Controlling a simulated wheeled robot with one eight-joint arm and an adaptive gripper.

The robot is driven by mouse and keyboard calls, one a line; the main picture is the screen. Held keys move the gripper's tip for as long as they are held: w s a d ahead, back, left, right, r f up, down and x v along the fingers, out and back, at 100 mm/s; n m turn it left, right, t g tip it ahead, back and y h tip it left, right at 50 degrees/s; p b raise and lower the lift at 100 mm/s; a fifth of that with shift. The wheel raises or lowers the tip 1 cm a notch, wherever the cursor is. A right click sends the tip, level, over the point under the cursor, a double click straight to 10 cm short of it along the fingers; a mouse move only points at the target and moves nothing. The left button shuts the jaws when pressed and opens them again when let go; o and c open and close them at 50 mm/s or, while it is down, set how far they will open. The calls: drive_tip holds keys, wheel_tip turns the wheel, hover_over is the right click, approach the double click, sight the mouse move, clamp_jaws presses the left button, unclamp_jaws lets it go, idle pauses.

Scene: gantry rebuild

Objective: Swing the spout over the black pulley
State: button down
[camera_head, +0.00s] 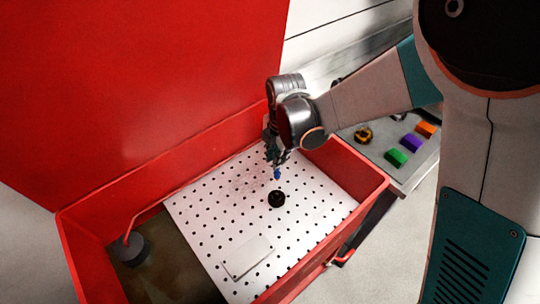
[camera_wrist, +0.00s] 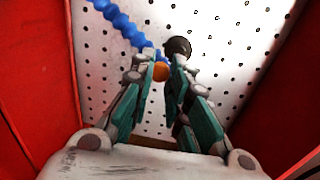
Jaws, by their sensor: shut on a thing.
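The black pulley (camera_head: 277,198) lies on the white perforated plate (camera_head: 316,205) inside the red box; it also shows in the wrist view (camera_wrist: 178,46), just beyond my right finger. The spout is a blue segmented hose (camera_wrist: 122,20) coming from the upper left in the wrist view, with an orange piece (camera_wrist: 160,71) between my fingers. In the head view a small blue part (camera_head: 277,174) shows below my gripper, slightly above the pulley in the picture. My gripper (camera_head: 275,158) is shut on the spout; its fingers also show in the wrist view (camera_wrist: 163,60). They hide part of the hose.
The red box (camera_head: 372,190) has walls around the plate and a tall raised lid (camera_head: 130,90). A dark round part (camera_head: 130,248) with a red tube stands at the left. A grey side bench holds green (camera_head: 396,157), purple (camera_head: 412,142) and orange (camera_head: 426,129) blocks.

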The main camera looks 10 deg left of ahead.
idle(0.3)
drive_tip(key=c, duration=1.5)
unclamp_jaws()
drive_tip(key=r, duration=0.8)
drive_tip(key=d+r, duration=0.1)
drive_tip(key=r, duration=0.3)
drive_tip(key=shift+s, duration=0.4)
